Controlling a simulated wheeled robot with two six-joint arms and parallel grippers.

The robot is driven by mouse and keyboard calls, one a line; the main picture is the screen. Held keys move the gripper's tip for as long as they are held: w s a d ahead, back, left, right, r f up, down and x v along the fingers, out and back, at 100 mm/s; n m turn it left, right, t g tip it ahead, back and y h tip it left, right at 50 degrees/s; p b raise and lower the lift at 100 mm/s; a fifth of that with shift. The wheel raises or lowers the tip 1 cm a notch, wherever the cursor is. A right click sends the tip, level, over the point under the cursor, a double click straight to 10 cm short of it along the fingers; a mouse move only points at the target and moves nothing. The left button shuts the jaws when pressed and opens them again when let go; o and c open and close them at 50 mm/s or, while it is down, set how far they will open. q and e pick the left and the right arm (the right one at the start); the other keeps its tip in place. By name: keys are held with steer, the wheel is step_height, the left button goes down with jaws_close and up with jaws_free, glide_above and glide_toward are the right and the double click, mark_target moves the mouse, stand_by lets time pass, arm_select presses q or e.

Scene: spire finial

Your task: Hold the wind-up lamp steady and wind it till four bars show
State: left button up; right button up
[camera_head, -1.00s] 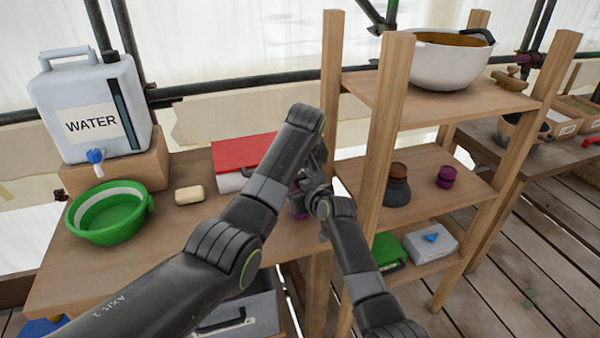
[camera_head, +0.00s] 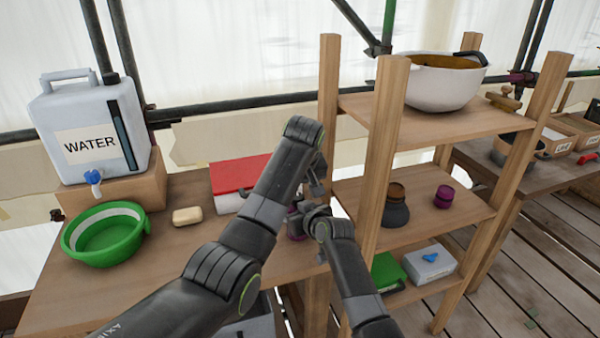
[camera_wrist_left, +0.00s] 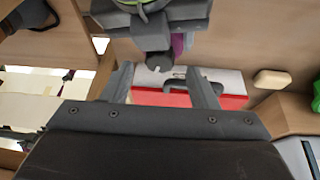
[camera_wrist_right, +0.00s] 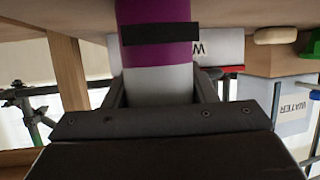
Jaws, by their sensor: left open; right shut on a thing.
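The wind-up lamp shows in the right wrist view as a purple and pale grey cylinder (camera_wrist_right: 158,45) with a black band. My right gripper (camera_wrist_right: 158,92) is shut on its pale part. In the head view only a bit of purple (camera_head: 294,226) shows beside my right gripper (camera_head: 304,217), at the table's right end. My left gripper (camera_head: 316,183) is close above it. In the left wrist view the left gripper (camera_wrist_left: 163,78) is open and empty, with the purple part (camera_wrist_left: 178,44) just beyond its fingertips. I cannot make out a crank or any bars.
A red-topped box (camera_head: 235,175), soap (camera_head: 187,216), green basin (camera_head: 100,256) and water container (camera_head: 140,130) stand on the table. A wooden shelf post (camera_head: 380,150) is close to my right arm. The shelf holds a pot (camera_head: 440,88), dark jar (camera_head: 396,212) and purple item (camera_head: 444,196).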

mark_target(298, 199)
arm_select(q)
steer(key=v, duration=0.9)
steer(key=shift+r, duration=0.1)
steer(key=shift+n+g+y, duration=0.3)
steer(key=shift+n+y, duration=0.3)
steer(key=shift+n, duration=0.3)
steer(key=x, duration=0.4)
steer(key=d+x, duration=0.1)
steer(key=x, duration=0.6)
steer(key=shift+w+d+f, duration=0.1)
steer(key=shift+w+f, duration=0.3)
steer(key=shift+w, duration=0.05)
